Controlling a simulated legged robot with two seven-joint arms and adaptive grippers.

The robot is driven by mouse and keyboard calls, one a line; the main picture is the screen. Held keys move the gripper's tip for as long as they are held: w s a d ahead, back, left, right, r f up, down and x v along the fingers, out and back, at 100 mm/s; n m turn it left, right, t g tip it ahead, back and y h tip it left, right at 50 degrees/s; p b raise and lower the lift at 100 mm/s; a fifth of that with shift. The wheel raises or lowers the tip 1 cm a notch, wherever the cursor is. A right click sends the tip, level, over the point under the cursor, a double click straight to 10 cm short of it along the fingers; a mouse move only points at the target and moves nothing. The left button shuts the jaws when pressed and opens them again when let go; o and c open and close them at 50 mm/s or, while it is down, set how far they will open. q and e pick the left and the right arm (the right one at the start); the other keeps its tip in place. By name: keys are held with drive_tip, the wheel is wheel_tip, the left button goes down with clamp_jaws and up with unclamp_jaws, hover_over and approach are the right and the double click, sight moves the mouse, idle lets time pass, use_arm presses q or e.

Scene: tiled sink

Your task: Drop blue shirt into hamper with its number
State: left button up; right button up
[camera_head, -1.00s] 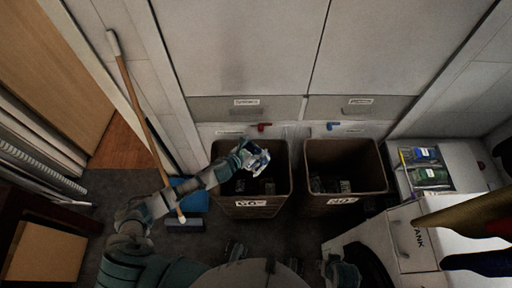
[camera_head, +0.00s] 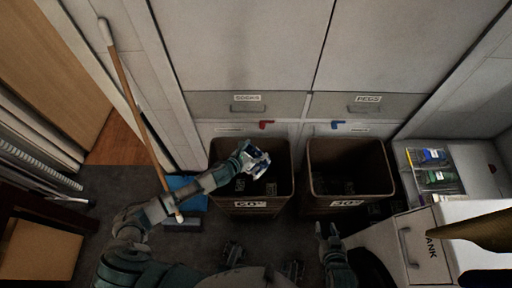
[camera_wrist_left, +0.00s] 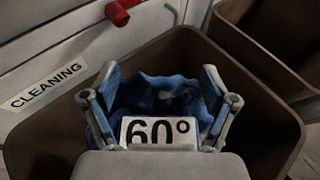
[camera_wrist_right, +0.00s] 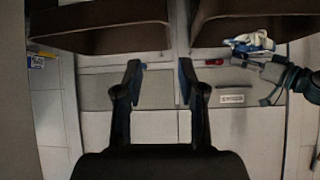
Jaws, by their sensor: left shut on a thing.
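My left gripper (camera_head: 258,161) is shut on the blue shirt (camera_wrist_left: 165,88), which is blue with pale patches and bears a white 60° label (camera_wrist_left: 158,131). The gripper holds it over the opening of the left brown hamper (camera_head: 251,205), whose front label looks like 60°. The hamper walls (camera_wrist_left: 215,55) surround the shirt in the left wrist view. The right brown hamper (camera_head: 347,203) stands beside it with a label that looks like 30°. My right gripper (camera_wrist_right: 158,75) is open and empty, in front of the hampers.
Drawers labelled SOCKS (camera_head: 246,98) and PEGS (camera_head: 367,99) are behind the hampers. A white cabinet with an open tray (camera_head: 430,167) stands at right. Dark objects lie inside both hampers.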

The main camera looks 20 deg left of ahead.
use_arm(q)
drive_tip(key=shift+a+f+b, duration=0.15)
drive_tip(key=shift+f+b, duration=0.55)
drive_tip(key=shift+f, duration=0.25)
use_arm(e)
drive_tip(key=w+a+r+t+y, duration=0.1)
drive_tip(key=w+a+r+t, duration=0.1)
drive_tip(key=w+r+t, duration=0.1)
drive_tip(key=shift+w+r+t, duration=0.4)
drive_tip(key=shift+w+r, duration=0.05)
drive_tip(key=shift+r, duration=0.1)
use_arm(q)
drive_tip(key=o, duration=1.1)
drive_tip(key=v, duration=1.2)
drive_tip(key=shift+f, duration=0.15)
